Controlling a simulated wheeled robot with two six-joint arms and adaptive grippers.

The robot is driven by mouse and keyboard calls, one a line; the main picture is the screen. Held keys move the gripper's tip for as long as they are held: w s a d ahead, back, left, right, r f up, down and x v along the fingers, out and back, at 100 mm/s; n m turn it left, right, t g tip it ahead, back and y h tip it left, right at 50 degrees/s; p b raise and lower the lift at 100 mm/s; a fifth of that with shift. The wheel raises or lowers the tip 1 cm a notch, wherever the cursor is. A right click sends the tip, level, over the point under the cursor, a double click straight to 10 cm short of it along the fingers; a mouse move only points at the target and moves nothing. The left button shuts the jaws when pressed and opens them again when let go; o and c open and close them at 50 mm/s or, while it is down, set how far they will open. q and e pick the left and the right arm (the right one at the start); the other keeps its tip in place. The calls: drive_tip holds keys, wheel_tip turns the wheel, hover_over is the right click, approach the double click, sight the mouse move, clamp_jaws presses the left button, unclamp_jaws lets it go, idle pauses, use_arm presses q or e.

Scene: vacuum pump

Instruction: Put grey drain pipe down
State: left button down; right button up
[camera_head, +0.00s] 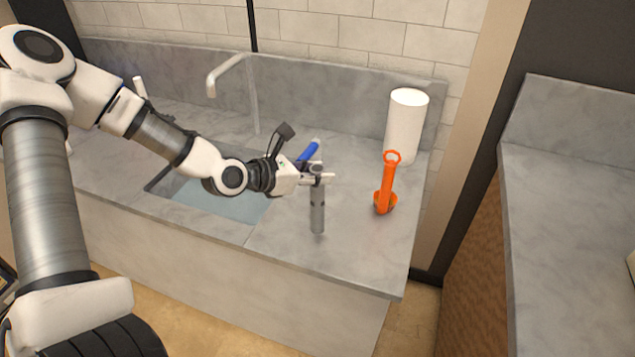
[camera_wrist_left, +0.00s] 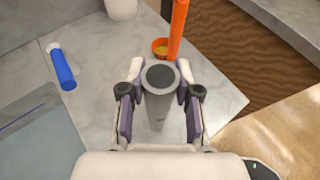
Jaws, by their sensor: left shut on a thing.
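The grey drain pipe (camera_head: 317,212) is a short upright cylinder at the front right part of the sink counter. My left gripper (camera_head: 318,178) is shut around its upper part. In the left wrist view the pipe (camera_wrist_left: 159,100) stands between the two fingers of the gripper (camera_wrist_left: 158,95), with its dark round top facing the camera. Its lower end appears at or close to the counter top; I cannot tell whether it touches. My right gripper is not in view.
An orange tool (camera_head: 385,190) stands to the right of the pipe, with a white roll (camera_head: 405,122) behind it. A blue object (camera_head: 308,151) lies behind the gripper. The sink basin (camera_head: 215,198) and faucet (camera_head: 250,90) are left. The counter's front edge is near.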

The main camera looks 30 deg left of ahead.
sight(317, 195)
use_arm(q)
wheel_tip(317, 195, down, 2)
drive_tip(key=shift+f, duration=0.2)
drive_tip(key=c, duration=0.8)
unclamp_jaws()
